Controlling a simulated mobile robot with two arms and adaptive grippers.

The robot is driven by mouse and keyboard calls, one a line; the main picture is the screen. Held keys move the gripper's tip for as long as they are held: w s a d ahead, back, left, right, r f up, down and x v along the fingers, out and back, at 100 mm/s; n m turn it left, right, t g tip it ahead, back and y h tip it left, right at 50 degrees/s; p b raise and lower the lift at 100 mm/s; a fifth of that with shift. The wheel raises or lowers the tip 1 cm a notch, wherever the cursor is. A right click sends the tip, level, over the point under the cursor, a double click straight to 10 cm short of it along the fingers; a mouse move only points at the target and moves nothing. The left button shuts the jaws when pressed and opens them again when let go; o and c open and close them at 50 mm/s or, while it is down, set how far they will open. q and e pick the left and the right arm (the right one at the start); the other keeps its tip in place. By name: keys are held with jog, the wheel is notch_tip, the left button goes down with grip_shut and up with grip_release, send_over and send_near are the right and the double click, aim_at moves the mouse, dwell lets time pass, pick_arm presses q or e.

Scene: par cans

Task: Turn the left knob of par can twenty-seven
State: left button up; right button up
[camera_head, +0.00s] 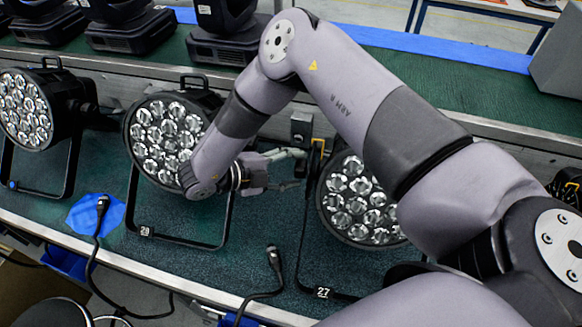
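Par can twenty-seven (349,215) is a black round lamp with several clear lenses, standing on the green bench right of centre. Its number tag "27" (322,292) is on the front of its stand. My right arm covers its upper right side. My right gripper (298,168) is just left of this par can, pointing right towards the upper left side of its housing. Its fingers look apart, with nothing seen between them. The left knob cannot be made out clearly, so I cannot tell whether the gripper touches it. My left gripper is not in view.
Par can twenty-eight (150,130) stands left of my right gripper, close to the forearm. Another par can (62,100) is at the far left. Black cable ends (273,256) lie along the bench's front edge. Black moving-head lights (225,45) stand on the rear bench.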

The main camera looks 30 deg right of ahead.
jog(key=c, duration=0.9)
jog(key=shift+c, duration=0.2)
